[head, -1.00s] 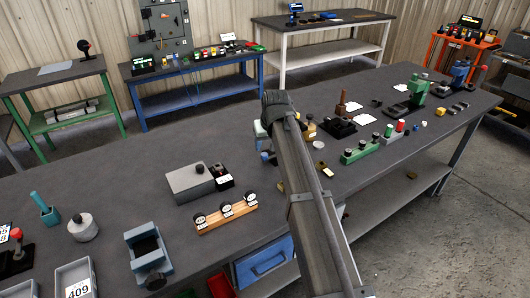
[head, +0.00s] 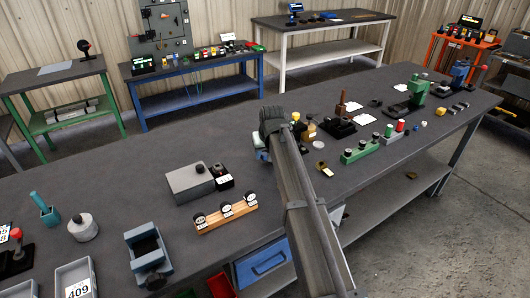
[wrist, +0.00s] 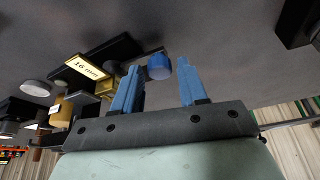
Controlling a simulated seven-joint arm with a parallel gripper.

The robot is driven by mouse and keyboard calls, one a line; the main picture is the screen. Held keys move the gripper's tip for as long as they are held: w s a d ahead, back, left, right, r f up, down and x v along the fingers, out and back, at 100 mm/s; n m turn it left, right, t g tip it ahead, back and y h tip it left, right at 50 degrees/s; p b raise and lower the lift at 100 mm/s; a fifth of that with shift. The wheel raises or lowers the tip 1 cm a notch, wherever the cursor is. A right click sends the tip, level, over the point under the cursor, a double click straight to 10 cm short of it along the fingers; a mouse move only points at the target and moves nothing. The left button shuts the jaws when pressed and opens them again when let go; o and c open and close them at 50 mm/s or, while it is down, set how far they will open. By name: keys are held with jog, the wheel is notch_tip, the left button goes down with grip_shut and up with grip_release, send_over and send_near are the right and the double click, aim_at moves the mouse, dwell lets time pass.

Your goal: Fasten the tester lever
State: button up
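My gripper (wrist: 160,66) shows two blue fingers that stand apart, with clear space between them. A blue cylinder (wrist: 159,67) appears beyond the gap near the fingertips; I cannot tell whether it touches them. In the head view, my arm hides most of the gripper, low over the middle of the bench. I cannot tell for sure which part is the tester lever; a brown upright post on a dark base (head: 340,124) stands right of my arm.
A grey box (head: 188,184) and a wooden rack with round dials (head: 225,215) stand left of my arm. A blue-grey holder (head: 147,247) stands at the front left. The bench behind the grey box is clear.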

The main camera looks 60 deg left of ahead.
grip_shut()
jog(key=shift+d, duration=0.2)
dwell(0.5)
jog(key=shift+w+d+n+g, duration=0.2)
jog(key=shift+d+n+g, duration=0.25)
jog(key=shift+n, duration=0.55)
jog(key=shift+w+d+n+g, duration=0.15)
jog(key=shift+d+n+g, duration=0.3)
jog(key=shift+n, duration=0.55)
jog(key=shift+w+d+n+g, duration=0.35)
jog(key=shift+d+n, duration=0.2)
jog(key=shift+n, duration=0.4)
jog(key=shift+w+d+n+g, duration=0.3)
jog(key=shift+d+n, duration=0.2)
jog(key=shift+n, duration=0.45)
jog(key=shift+w+d+n+g+h, duration=0.4)
jog(key=shift+w+n, duration=0.25)
jog(key=shift+n, duration=0.55)
jog(key=shift+w+d+n+g+h, duration=0.3)
jog(key=shift+w+n, duration=0.35)
jog(key=shift+n, duration=0.55)
jog(key=shift+w+d+n+g+h, duration=0.2)
jog(key=shift+w+n+h, duration=0.4)
jog(key=shift+n, duration=0.65)
jog(key=shift+w+d+n+g+h, duration=0.1)
jog(key=shift+w+n+g+h, duration=0.2)
jog(key=shift+w+n, duration=0.75)
jog(key=shift+n, duration=0.5)
